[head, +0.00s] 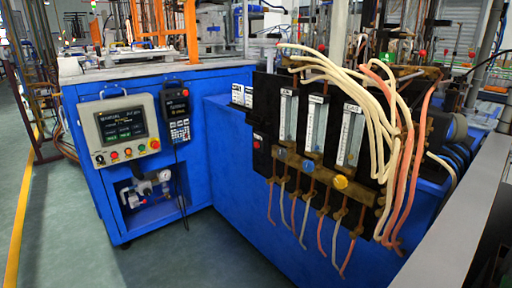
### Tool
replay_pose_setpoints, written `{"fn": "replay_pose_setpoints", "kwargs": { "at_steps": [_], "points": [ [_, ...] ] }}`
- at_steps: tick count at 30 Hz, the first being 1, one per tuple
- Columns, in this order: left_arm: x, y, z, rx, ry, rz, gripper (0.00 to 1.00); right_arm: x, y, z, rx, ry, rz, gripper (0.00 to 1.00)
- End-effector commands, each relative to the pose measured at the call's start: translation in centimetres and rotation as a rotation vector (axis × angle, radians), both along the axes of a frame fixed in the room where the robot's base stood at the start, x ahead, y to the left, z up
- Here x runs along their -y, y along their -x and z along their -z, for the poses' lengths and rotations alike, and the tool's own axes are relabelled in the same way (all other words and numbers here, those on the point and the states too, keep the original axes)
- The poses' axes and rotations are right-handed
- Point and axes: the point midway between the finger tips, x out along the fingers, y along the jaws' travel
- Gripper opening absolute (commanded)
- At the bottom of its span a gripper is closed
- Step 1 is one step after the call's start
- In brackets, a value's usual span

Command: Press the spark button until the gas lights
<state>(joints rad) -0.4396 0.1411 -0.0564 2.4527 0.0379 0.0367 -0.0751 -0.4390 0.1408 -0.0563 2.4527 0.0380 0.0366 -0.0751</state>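A black panel (262,100) on the blue cabinet carries several flow meters (312,123) with clear tubes. Below them are red (308,166), blue and yellow (341,182) knobs. A small black box with a red button (257,143) sits at the panel's left edge; I cannot read its label, so I cannot tell if it is the spark button. No flame shows. Neither of my grippers is in view.
Cream and red hoses (404,165) loop over the panel's right side and hang in front of it. A grey control box (125,128) with screen and coloured buttons and a black handheld pendant (176,108) hang on the left cabinet. Green floor (70,235) is clear at left.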

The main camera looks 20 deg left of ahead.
Motion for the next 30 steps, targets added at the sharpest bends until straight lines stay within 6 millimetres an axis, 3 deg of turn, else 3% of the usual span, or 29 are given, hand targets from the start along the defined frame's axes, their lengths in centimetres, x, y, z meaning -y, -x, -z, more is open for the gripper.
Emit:
{"fn": "replay_pose_setpoints", "kwargs": {
  "at_steps": [7,19,30],
  "points": [
    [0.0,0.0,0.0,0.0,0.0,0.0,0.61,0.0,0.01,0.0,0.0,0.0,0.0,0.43],
    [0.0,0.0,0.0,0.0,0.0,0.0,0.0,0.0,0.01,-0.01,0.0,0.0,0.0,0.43],
    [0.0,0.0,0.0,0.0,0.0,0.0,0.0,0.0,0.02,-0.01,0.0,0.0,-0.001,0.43]
  ]
}}
